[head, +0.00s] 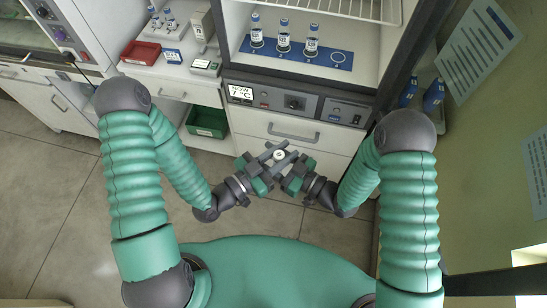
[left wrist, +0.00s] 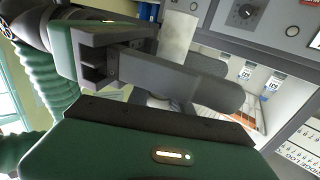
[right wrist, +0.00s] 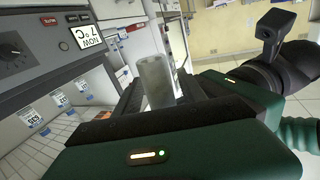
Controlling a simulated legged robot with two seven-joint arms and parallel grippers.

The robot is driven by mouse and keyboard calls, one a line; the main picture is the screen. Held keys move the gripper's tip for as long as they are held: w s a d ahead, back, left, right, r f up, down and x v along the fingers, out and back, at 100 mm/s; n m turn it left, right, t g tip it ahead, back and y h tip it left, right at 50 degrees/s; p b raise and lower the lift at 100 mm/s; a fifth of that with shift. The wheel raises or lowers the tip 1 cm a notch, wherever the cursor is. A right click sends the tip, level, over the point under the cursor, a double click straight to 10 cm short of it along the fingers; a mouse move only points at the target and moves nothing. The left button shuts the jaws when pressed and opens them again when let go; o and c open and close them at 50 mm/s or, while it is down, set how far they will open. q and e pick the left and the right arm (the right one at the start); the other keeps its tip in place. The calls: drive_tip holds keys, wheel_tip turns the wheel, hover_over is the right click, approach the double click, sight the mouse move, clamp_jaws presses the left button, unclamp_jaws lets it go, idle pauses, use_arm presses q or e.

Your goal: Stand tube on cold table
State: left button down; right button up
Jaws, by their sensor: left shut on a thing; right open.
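A pale tube (head: 279,155) is held between my two grippers in front of the cabinet; from above I see its light round top. My left gripper (head: 268,158) is shut on it. My right gripper (head: 290,160) is open, with its fingers close around the same tube. The tube shows behind a finger in the left wrist view (left wrist: 177,38) and rises between the fingers in the right wrist view (right wrist: 154,82). The cold table, a blue plate (head: 313,61) in the cabinet, bears three blue-capped, labelled tubes (head: 284,37) standing upright in a row. The ringed spot (head: 341,57) at its right end is empty.
The cabinet's front panel (head: 296,102) has a display (head: 240,92) reading 7 °C. A wire shelf (head: 345,8) hangs above the plate. A red tray (head: 141,53) and a tube rack (head: 170,27) are on the left counter. A green bin (head: 207,122) sits below.

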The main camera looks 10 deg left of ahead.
drive_tip(key=shift+d, duration=0.1)
clamp_jaws()
use_arm(q)
drive_tip(key=c, duration=1.1)
unclamp_jaws()
